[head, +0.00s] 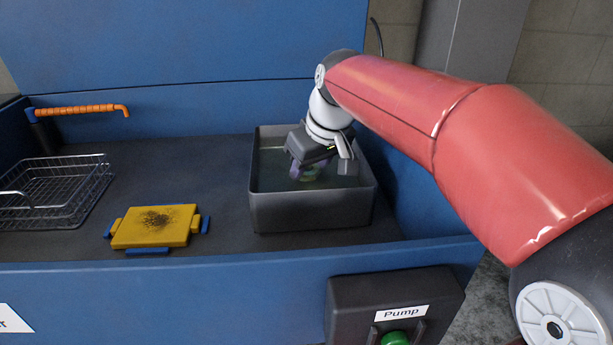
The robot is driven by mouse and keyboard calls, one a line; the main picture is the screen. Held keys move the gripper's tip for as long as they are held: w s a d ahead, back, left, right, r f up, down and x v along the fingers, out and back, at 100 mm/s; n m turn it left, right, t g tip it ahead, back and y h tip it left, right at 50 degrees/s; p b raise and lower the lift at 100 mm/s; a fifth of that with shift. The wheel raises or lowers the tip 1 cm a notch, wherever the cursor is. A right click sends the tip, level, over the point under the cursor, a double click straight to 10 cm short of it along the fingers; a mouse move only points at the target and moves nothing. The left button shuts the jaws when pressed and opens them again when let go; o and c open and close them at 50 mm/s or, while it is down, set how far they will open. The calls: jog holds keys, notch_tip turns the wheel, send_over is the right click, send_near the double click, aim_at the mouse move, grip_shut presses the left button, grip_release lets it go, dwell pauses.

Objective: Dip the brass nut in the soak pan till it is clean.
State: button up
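The soak pan (312,213) is a deep grey rectangular box at the right of the sink, with murky greenish liquid inside. My gripper (309,173) points down inside the pan's walls, its fingertips at or in the liquid. A small purple and greenish patch shows by the fingers; I cannot tell if it is part of the finger, a reflection or a held thing. The brass nut is not clearly visible. Whether the fingers are open or shut cannot be made out.
A yellow pad (152,227) with a dark smudge sits in blue clips left of the pan. A wire basket (62,190) stands at far left, below an orange spout (82,111). A pump box with a green button (394,339) is on the front. Bare sink floor lies between pad and pan.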

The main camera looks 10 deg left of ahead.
aim_at(310, 174)
jog(key=shift+r, duration=0.15)
notch_tip(310, 174, up, 3)
jog(key=p, duration=0.2)
jog(key=shift+p, duration=0.3)
jog(key=shift+r, duration=3.9)
jog(key=shift+r, duration=0.1)
jog(key=shift+r, duration=1.9)
